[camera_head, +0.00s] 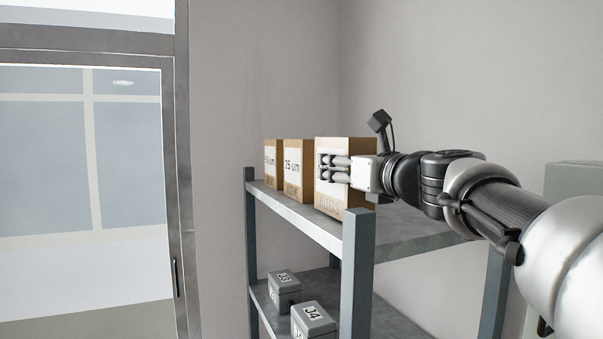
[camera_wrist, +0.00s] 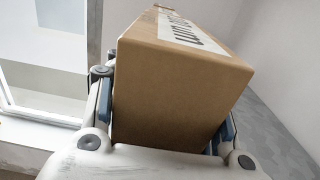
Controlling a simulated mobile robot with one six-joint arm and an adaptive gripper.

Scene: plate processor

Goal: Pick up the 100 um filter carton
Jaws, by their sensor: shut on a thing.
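A brown carton (camera_head: 330,205) with a white label stands at the right end of a row on the upper shelf board. My gripper (camera_head: 337,170) covers most of its label in the head view, so I cannot read the number there. In the wrist view the carton (camera_wrist: 175,90) sits between both fingers of my gripper (camera_wrist: 168,125), which is shut on it. Its label shows only "um" at the end in that view. I cannot tell whether the carton touches the shelf or is slightly raised.
A carton marked "25 um" (camera_head: 293,180) stands just left of the held one, and another carton (camera_head: 271,160) stands beyond it. The grey shelf (camera_head: 420,232) has posts at its corners. Grey boxes J3 (camera_head: 284,288) and J4 (camera_head: 313,322) sit below. A glass door (camera_head: 95,190) is at left.

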